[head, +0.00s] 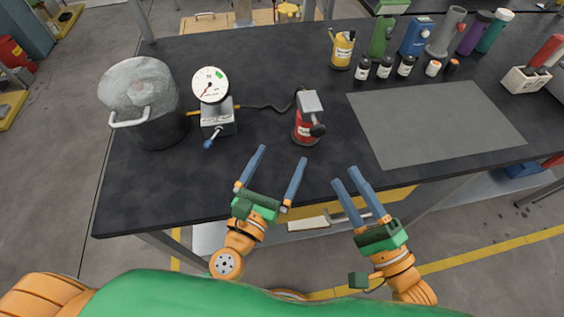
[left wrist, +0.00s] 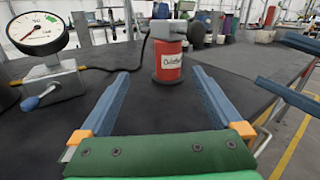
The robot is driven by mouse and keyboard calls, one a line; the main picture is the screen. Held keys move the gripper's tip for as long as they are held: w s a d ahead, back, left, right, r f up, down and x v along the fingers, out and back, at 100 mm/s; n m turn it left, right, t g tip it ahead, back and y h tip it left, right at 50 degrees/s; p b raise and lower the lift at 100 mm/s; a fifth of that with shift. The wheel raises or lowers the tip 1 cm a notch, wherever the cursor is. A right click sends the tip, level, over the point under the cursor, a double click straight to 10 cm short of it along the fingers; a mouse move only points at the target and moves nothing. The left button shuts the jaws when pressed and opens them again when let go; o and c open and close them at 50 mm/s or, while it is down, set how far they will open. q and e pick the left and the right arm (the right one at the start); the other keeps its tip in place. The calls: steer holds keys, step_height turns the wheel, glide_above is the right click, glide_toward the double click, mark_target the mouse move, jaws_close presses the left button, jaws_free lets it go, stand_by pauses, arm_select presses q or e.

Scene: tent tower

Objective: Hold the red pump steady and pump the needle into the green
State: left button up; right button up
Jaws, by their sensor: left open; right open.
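The red pump (head: 304,128) stands upright on the dark table, with a grey top and a dark knob or handle at its right. In the left wrist view the pump (left wrist: 168,62) stands ahead, beyond the two fingers. A round white gauge (head: 211,84) with a red needle and a green zone sits on a grey block (head: 218,122) with a blue-tipped lever. The needle points to the lower left, outside the green. My left gripper (head: 283,157) is open and empty, short of the pump. My right gripper (head: 345,175) is open and empty at the table's front edge, right of the left one.
A large metal pot (head: 140,95) stands at the table's left. A dark hose (head: 265,107) runs from the gauge block to the pump. A grey mat (head: 435,122) lies on the right, with several small bottles (head: 384,68) behind it.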

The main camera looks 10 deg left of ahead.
mark_target(303, 132)
arm_select(q)
steer(key=shift+s+d+f+m, duration=0.15)
steer(key=shift+s+d, duration=0.1)
steer(key=shift+s, duration=0.15)
steer(key=shift+s+d+f+m, duration=0.15)
steer(key=shift+s+d, duration=0.05)
steer(key=shift+s, duration=0.2)
steer(key=shift+d+f, duration=0.15)
steer(key=x, duration=1.2)
steer(key=shift+f, duration=0.3)
steer(key=shift+s, duration=0.1)
jaws_close()
